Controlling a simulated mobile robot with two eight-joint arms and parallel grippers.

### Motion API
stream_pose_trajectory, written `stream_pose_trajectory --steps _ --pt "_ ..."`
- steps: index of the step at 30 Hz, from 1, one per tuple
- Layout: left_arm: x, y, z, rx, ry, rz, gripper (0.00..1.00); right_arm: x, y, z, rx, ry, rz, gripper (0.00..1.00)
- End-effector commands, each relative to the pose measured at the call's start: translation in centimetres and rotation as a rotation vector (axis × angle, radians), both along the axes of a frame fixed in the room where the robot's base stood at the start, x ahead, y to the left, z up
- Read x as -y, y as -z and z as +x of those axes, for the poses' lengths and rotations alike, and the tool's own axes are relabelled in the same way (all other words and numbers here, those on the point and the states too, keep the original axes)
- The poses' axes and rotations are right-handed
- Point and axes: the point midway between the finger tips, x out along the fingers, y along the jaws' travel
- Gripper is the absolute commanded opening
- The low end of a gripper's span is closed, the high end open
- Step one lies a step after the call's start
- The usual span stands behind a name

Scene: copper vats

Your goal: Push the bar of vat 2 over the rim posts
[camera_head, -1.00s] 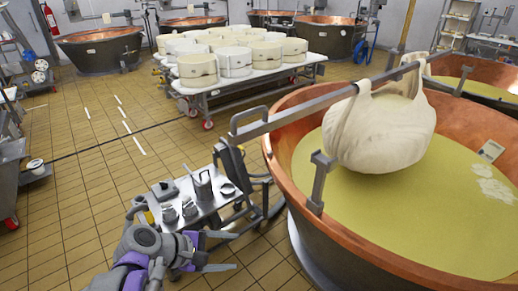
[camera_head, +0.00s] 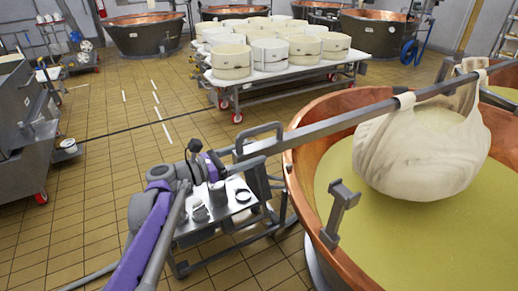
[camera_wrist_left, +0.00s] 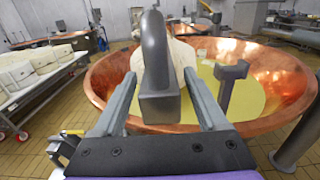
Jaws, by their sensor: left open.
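The metal bar (camera_head: 345,121) of the copper vat (camera_head: 300,185) spans the vat, and its looped near end sticks out past the left rim. A white cloth bundle (camera_head: 420,155) hangs from it over the yellow liquid. A rim post (camera_head: 340,208) stands at the near rim, apart from the bar; it also shows in the left wrist view (camera_wrist_left: 230,85). My left gripper (camera_head: 222,165) is at the bar's outer end. In the left wrist view its open fingers (camera_wrist_left: 163,98) stand either side of the bar end (camera_wrist_left: 157,75); contact is unclear. My right gripper is out of view.
A small steel cart (camera_head: 215,212) with containers stands under my left arm, beside the vat. A table of white cheese moulds (camera_head: 270,55) stands behind. Other copper vats line the back.

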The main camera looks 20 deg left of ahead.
Motion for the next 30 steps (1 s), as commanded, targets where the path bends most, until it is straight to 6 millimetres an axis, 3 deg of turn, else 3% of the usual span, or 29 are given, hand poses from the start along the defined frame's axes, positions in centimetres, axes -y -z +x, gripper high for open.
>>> stream_pose_trajectory --steps 6,17,27,30 --pt "1.6 0.0 2.0 0.001 0.001 0.001 0.75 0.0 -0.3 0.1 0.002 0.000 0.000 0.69" --pt "1.8 0.0 2.4 0.000 0.000 0.001 0.75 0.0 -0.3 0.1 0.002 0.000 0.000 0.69" --pt "1.8 0.0 2.3 0.000 0.000 0.001 0.14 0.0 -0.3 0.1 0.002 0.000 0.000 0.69" --pt "1.8 0.0 2.3 0.000 0.000 0.001 0.00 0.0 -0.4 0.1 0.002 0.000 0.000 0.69"
